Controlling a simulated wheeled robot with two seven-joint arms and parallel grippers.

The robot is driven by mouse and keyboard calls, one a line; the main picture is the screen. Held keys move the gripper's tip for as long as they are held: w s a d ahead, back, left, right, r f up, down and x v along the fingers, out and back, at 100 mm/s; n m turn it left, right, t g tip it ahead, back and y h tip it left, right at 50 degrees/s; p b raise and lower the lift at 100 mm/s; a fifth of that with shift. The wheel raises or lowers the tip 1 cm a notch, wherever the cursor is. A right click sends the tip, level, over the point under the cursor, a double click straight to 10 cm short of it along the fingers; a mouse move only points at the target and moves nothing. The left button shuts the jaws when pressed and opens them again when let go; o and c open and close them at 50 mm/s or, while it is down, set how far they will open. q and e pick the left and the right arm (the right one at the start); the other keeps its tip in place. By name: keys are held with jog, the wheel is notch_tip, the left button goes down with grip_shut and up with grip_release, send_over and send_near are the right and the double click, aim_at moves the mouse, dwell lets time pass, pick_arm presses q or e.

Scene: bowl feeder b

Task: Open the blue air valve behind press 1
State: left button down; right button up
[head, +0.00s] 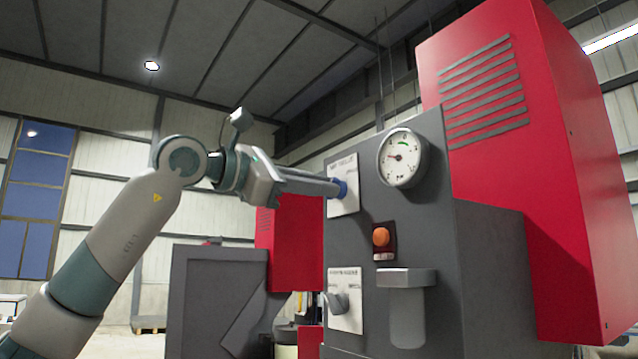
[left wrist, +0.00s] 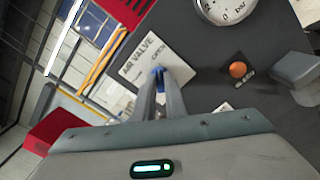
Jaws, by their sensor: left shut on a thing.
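The blue air valve (head: 341,187) sits on a white plate on the grey press panel. In the left wrist view the blue handle (left wrist: 158,73) shows between the fingertips, on a plate (left wrist: 138,62) reading "AIR VALVE" with an "OPEN" mark. My left gripper (head: 333,187) reaches in from the left and is shut on the blue handle. The fingers hide part of the handle and plate, so I cannot tell its exact angle. My right gripper is in neither view.
A round pressure gauge (head: 403,158) is right of the valve. An orange button (head: 381,237) and a selector switch (head: 338,302) are below it. A red housing (head: 510,160) rises behind.

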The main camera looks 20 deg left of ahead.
pick_arm(q)
jog(key=shift+f+m, duration=0.1)
jog(key=shift+m, duration=0.4)
jog(key=c, duration=1.8)
grip_release()
jog(key=b+v, duration=0.6)
jog(key=v, duration=1.1)
jog(key=shift+s+a, duration=0.1)
jog(key=shift+a, duration=0.05)
